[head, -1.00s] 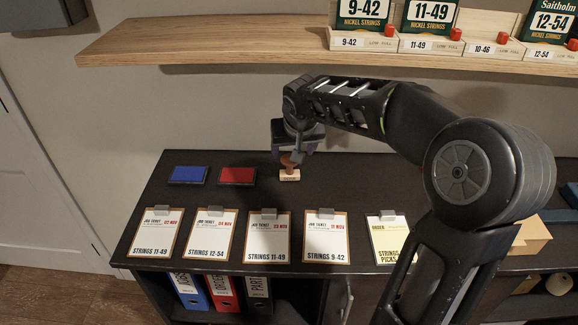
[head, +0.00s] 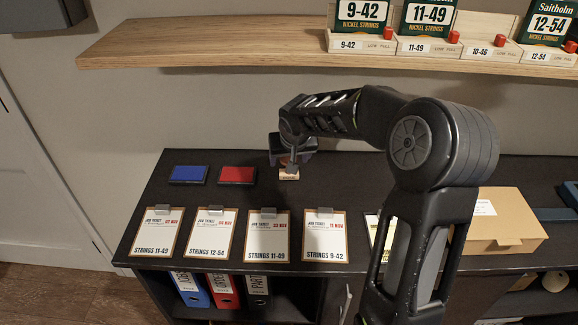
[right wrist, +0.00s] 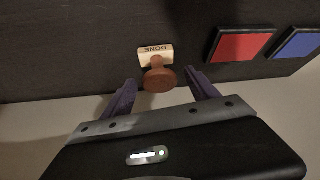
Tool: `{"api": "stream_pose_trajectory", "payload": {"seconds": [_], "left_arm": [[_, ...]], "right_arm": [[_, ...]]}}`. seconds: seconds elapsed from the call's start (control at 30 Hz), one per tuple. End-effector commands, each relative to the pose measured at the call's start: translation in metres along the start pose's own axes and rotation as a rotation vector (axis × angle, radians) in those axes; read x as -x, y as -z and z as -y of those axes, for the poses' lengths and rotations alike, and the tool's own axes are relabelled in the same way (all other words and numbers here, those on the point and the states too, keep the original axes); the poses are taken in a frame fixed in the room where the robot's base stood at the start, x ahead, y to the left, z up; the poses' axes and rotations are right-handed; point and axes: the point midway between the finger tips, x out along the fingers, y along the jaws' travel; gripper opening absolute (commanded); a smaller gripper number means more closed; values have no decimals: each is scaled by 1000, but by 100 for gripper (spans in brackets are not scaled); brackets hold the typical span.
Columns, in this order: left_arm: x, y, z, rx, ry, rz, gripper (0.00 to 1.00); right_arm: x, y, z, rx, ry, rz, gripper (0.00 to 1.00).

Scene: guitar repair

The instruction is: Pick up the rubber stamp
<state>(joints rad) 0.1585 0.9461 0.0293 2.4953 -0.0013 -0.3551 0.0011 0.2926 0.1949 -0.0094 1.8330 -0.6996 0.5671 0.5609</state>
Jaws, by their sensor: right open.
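The rubber stamp (head: 289,176) stands on the dark bench top, right of the red ink pad. In the head view its handle is mostly hidden by my right gripper (head: 291,162). In the right wrist view the stamp (right wrist: 158,75) shows a brown round handle and a pale wooden block marked "DONE". My right gripper (right wrist: 160,90) is open and empty of any grip. Its two fingers lie on either side of the stamp's handle in that view. My left gripper is in neither view.
A red ink pad (head: 237,174) and a blue ink pad (head: 188,174) lie left of the stamp. Several clipboards with job tickets (head: 268,236) line the bench's front. A cardboard box (head: 505,222) sits at the right. A wooden shelf (head: 220,42) with string boxes hangs above.

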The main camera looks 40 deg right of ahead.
Motion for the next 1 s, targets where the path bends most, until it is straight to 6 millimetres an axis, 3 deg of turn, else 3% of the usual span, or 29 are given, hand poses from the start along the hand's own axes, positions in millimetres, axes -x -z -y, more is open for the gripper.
{"api": "stream_pose_trajectory", "payload": {"seconds": [0.13,0.7,1.0], "left_arm": [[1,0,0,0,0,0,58],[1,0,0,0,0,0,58],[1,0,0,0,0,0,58]], "right_arm": [[-9,0,0,-1,1,0,69],[-9,0,0,-1,1,-1,68],[-9,0,0,-1,1,-1,43]]}}
